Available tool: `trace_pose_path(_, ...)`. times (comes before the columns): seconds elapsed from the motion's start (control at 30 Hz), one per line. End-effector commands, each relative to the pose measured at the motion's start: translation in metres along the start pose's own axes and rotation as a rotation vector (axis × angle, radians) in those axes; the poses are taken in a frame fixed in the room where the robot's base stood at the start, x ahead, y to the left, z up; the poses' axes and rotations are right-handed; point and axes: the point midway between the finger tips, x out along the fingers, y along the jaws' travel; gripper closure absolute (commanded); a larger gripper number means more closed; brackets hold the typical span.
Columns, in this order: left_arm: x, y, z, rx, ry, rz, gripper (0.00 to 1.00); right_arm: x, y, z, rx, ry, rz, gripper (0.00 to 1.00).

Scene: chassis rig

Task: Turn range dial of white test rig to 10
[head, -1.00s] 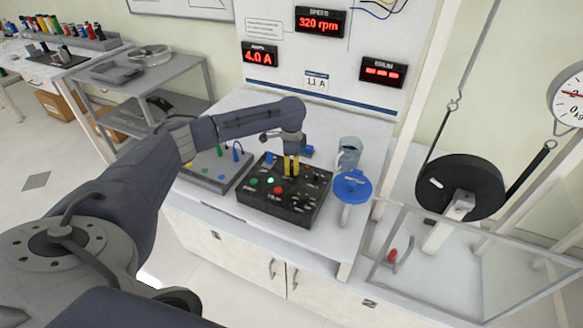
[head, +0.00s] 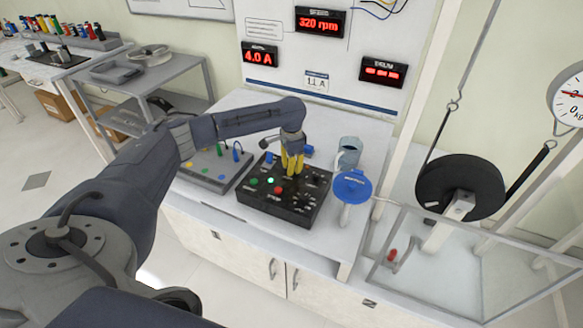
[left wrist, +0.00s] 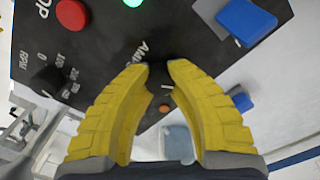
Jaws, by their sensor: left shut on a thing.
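The black control box (head: 270,205) lies on the white bench of the rig, with coloured buttons and dark dials on its top. My left gripper (head: 291,175) points down onto the box's far right part. In the left wrist view its yellow fingers (left wrist: 158,70) are shut around a dark dial (left wrist: 158,90) beside lettering that starts "AM". The dial blends into the black panel, and its setting cannot be read. Another black dial (left wrist: 46,80), marked RPM, stands to the left. The amps display (head: 260,55) reads 4.0 A. My right gripper is not in view.
A grey box (head: 205,170) with leads lies left of the control box. A clear guard (head: 450,262) and a black wheel (head: 460,190) stand farther right.

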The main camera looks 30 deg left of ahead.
Motion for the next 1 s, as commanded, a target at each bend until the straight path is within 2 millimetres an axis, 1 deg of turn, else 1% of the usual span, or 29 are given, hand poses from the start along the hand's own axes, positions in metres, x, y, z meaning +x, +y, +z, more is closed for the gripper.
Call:
trace_pose_path(0.17,0.0,0.0,0.0,-0.001,0.0,0.0,1.0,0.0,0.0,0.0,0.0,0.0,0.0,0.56)
trace_pose_path(0.2,0.0,0.0,0.0,-0.001,0.0,0.0,0.8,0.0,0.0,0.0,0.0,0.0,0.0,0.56)
trace_pose_path(0.47,0.0,0.0,0.0,0.0,0.0,0.0,0.5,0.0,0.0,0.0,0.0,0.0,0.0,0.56)
trace_pose_path(0.5,0.0,0.0,0.0,0.0,0.0,0.0,0.48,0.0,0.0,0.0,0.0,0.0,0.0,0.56)
trace_pose_path(0.77,-0.001,0.0,0.0,0.0,0.001,0.0,0.48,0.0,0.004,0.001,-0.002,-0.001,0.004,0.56)
trace_pose_path(0.87,-0.008,0.0,0.0,0.0,0.002,0.0,0.48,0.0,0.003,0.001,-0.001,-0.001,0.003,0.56)
trace_pose_path(1.0,-0.027,-0.001,0.0,0.0,0.002,-0.002,0.48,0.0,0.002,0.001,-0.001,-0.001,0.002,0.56)
